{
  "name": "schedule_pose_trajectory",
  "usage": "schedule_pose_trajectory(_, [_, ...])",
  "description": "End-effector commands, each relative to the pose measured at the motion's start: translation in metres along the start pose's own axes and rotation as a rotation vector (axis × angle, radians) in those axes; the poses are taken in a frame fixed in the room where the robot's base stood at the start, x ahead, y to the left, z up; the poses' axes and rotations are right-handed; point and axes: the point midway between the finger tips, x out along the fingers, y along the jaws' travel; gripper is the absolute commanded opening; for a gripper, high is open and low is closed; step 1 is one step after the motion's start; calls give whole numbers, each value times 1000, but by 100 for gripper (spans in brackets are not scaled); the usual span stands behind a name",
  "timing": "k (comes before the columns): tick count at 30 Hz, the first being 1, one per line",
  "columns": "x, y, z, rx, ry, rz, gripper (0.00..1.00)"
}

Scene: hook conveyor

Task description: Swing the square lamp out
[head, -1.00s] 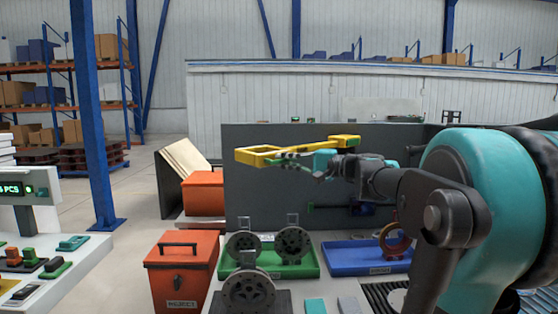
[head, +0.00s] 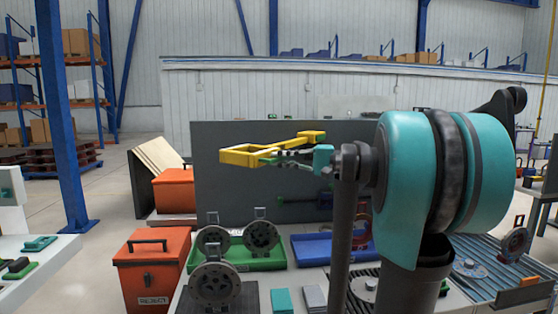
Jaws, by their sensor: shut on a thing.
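A yellow square-ended frame (head: 240,156), which I take to be the square lamp, stands out in front of the dark grey panel (head: 212,187). Its open end points left and its narrower yellow arm runs right to a block near the panel. My gripper (head: 272,160) reaches in from the right, with its teal body beside the frame.
Dark hook discs (head: 215,285) stand at and before a green tray (head: 270,262). A blue tray (head: 312,252) lies to the right, partly behind my arm. Orange boxes (head: 150,275) stand at left. A conveyor (head: 497,262) is at right. Open floor shows at left.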

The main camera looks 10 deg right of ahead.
Motion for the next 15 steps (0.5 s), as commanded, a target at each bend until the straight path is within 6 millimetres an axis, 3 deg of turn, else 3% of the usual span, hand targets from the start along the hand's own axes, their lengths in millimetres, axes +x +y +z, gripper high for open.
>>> schedule_pose_trajectory(1, [-2,2,0,0,3,4,12])
schedule_pose_trajectory(6, [-1,1,0,0,2,3,31])
schedule_pose_trajectory(15, [-2,1,0,0,2,2,31])
